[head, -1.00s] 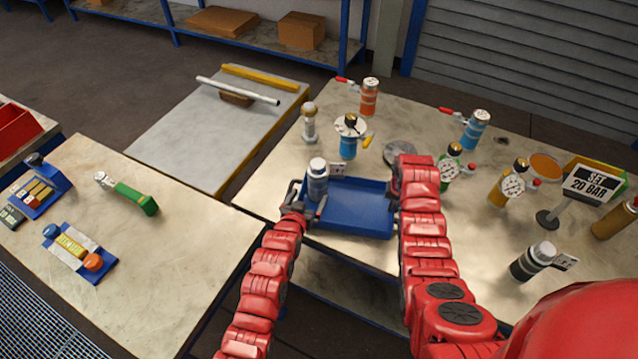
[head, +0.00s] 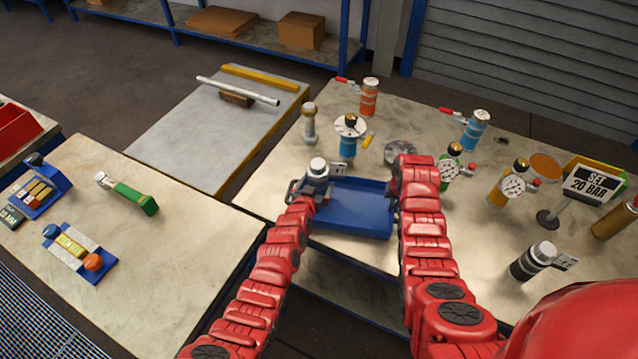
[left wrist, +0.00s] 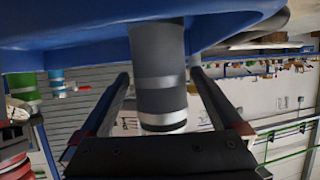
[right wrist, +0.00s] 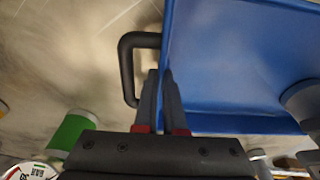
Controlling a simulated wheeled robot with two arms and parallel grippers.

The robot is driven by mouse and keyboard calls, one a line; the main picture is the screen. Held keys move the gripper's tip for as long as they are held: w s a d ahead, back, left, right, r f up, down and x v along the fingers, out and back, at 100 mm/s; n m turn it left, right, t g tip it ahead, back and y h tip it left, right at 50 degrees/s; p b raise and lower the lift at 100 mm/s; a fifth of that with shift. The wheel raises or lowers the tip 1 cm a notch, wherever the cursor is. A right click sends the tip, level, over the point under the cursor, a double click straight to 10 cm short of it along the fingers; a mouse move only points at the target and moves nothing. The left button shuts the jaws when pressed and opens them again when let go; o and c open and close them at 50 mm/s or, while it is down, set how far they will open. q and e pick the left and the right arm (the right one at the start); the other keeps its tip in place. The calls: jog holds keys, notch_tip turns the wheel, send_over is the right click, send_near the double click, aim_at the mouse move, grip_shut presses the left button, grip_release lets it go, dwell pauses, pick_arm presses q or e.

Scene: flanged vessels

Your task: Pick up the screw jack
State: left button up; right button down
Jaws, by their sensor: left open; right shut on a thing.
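What looks like the screw jack, a grey metal column with a tan rounded top (head: 309,122), stands upright at the table's back left, apart from both grippers. A grey banded canister with a white cap (head: 317,170) stands at the left end of the blue tray (head: 352,222). My left gripper (head: 308,196) is open, its fingers either side of this canister; the left wrist view shows the canister (left wrist: 158,80) between them. My right arm hides that handle in the head view.
A blue valve-topped vessel (head: 347,138) and an orange one (head: 369,97) stand behind the tray. Gauged vessels, a sign (head: 590,185) and a dark canister (head: 532,261) are at right. A side table (head: 180,235) lies left, across a gap.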

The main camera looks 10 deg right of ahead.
pick_arm(q)
jog(key=shift+f, duration=0.1)
grip_shut()
dwell(0.5)
